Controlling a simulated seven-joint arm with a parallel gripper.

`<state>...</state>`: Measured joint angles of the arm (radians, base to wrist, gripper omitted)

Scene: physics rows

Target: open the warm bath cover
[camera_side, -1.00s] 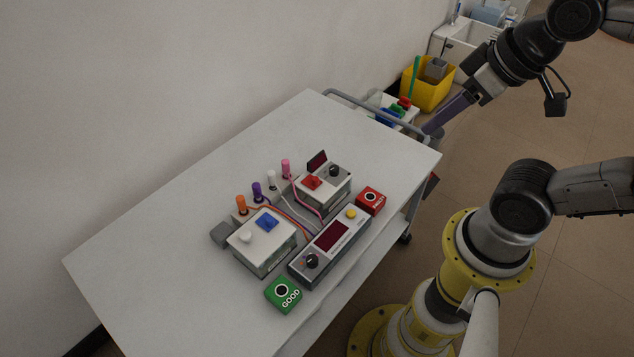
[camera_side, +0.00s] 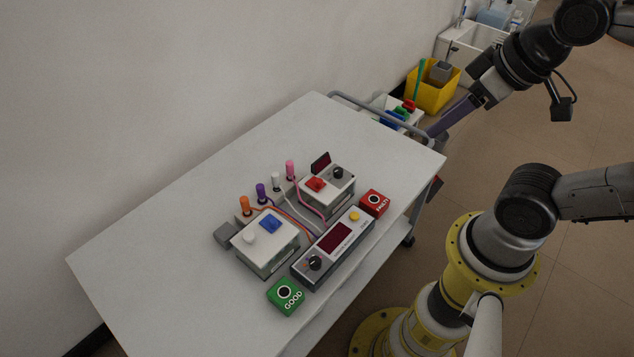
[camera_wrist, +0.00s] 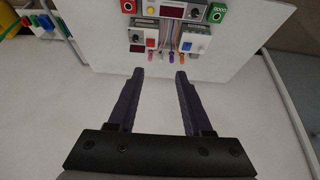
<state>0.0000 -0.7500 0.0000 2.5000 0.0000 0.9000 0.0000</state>
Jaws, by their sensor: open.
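Two small grey-white bath boxes stand on the white cart top. One has a red knob on its lid (camera_side: 315,184), a black dial and a small dark display; I take it for the warm bath, though I cannot read a label. The other has a blue knob on its lid (camera_side: 270,224) and a white knob. Both lids look closed. In the wrist view the red knob (camera_wrist: 136,37) and blue knob (camera_wrist: 186,46) are small, beyond the fingertips. My gripper (camera_wrist: 159,74) is open and empty, with dark purple fingers, well apart from both boxes, near the cart's far right end.
Four-coloured probes, including an orange one (camera_side: 245,204), stand in a row with wires. A control box (camera_side: 333,247), a red button box (camera_side: 374,202) and a green GOOD button box (camera_side: 286,296) sit in front. A rail (camera_side: 375,112) and yellow bin (camera_side: 433,92) lie beyond.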

